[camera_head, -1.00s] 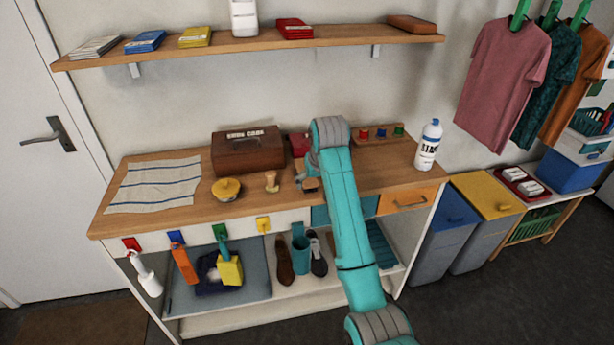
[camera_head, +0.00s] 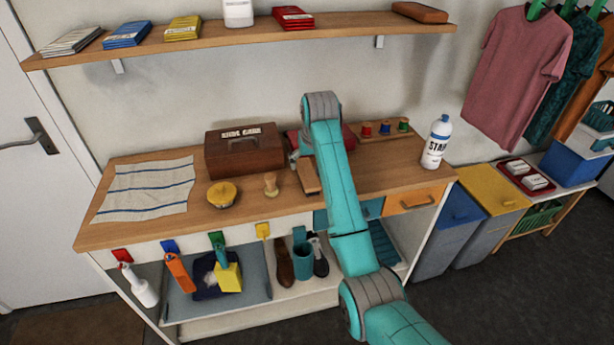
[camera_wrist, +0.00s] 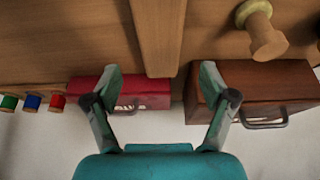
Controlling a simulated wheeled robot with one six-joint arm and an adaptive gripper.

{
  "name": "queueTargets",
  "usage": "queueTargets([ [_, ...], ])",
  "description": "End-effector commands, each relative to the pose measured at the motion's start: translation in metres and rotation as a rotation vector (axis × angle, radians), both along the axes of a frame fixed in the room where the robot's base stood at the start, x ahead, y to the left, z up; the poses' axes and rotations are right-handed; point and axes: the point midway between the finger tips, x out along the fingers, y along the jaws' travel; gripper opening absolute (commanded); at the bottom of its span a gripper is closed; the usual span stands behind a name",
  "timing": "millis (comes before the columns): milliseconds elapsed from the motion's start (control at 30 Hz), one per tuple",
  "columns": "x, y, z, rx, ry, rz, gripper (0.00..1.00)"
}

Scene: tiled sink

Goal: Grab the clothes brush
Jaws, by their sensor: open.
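The clothes brush appears to be the long brown wooden piece (camera_head: 307,175) on the tabletop, left of my arm. Part of it is hidden by my arm in the head view. In the wrist view what looks like its wooden back (camera_wrist: 158,35) runs in from the top edge, in line with the gap between my fingers. My gripper (camera_wrist: 160,72) is open, with one finger to each side of the brush's end. I cannot tell how far above it the fingers are. In the head view my gripper is mostly hidden behind my arm.
A brown shoe-care box (camera_head: 245,150) and a red box (camera_wrist: 145,92) stand close beyond the fingers. A small wooden knobbed tool (camera_head: 270,185) and a yellow-topped tin (camera_head: 222,194) are to the left. Thread spools (camera_head: 384,129) and a white bottle (camera_head: 436,141) are to the right.

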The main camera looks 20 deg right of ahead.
Motion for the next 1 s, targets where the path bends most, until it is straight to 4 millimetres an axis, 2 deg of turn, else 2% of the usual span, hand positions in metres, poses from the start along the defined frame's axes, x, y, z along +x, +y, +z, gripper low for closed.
queueTargets([
  [167, 0.003, 0.000, -0.010, 0.000, 0.000, 0.000, 0.83],
  [500, 0.015, 0.001, -0.051, 0.000, 0.001, 0.000, 0.83],
  [833, 0.018, 0.001, -0.057, 0.000, -0.001, 0.000, 0.83],
  [867, 0.018, 0.001, -0.057, 0.000, -0.001, 0.000, 0.78],
  [1000, 0.018, 0.001, -0.057, 0.000, 0.000, 0.000, 0.43],
])
